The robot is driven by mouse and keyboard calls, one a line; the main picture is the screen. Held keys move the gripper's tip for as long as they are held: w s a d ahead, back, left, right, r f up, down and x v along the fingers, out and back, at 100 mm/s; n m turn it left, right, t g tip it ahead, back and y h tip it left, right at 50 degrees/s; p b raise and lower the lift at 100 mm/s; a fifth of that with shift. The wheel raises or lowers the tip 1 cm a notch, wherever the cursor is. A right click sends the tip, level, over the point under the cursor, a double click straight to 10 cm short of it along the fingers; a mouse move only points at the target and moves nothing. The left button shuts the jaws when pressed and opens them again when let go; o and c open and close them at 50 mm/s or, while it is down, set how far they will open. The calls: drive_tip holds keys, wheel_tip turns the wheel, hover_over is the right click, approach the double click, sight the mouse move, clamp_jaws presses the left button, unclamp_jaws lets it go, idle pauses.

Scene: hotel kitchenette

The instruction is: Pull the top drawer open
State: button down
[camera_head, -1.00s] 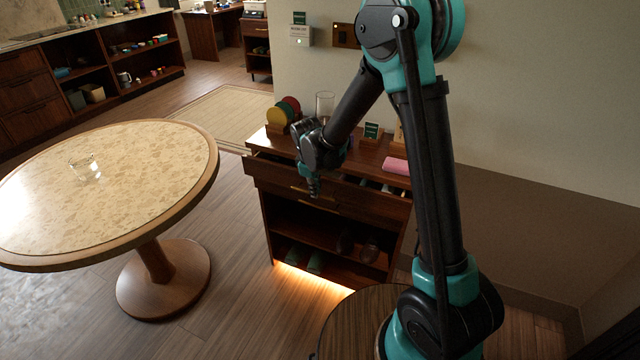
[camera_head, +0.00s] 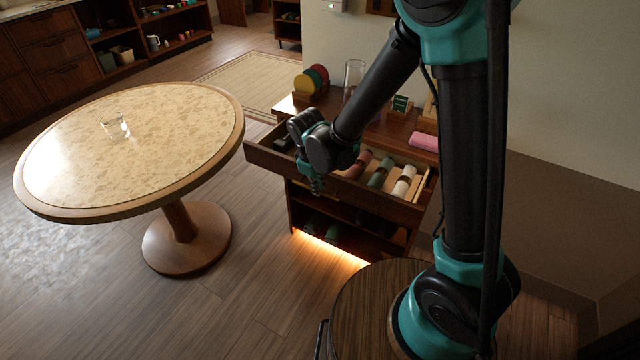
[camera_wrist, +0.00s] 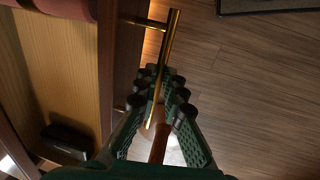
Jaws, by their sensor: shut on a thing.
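The top drawer (camera_head: 400,208) of the small wooden cabinet stands well open, and rolled cloths (camera_head: 380,172) show inside it. My gripper (camera_head: 316,186) is at the middle of the drawer front. In the wrist view my gripper (camera_wrist: 163,98) has its green fingers on both sides of the brass bar handle (camera_wrist: 168,50), shut on it. The drawer front (camera_wrist: 118,70) is just left of the handle there, with the drawer's pale wooden inside further left. In the head view my gripper hides most of the handle.
A round table (camera_head: 70,150) with a clear glass (camera_head: 115,126) on it stands at the left. The cabinet top holds coloured discs (camera_head: 311,80), a glass cylinder (camera_head: 354,75) and a pink cloth (camera_head: 424,141). Bare floor (camera_head: 265,275) lies in front of the cabinet.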

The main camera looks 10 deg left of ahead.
drive_tip(key=c, duration=1.6)
unclamp_jaws()
drive_tip(key=shift+r, duration=0.1)
wheel_tip(320, 180, up, 12)
drive_tip(key=s, duration=0.2)
drive_tip(key=shift+a+f, duration=0.2)
drive_tip(key=shift+a, duration=0.2)
drive_tip(key=shift+s, duration=0.1)
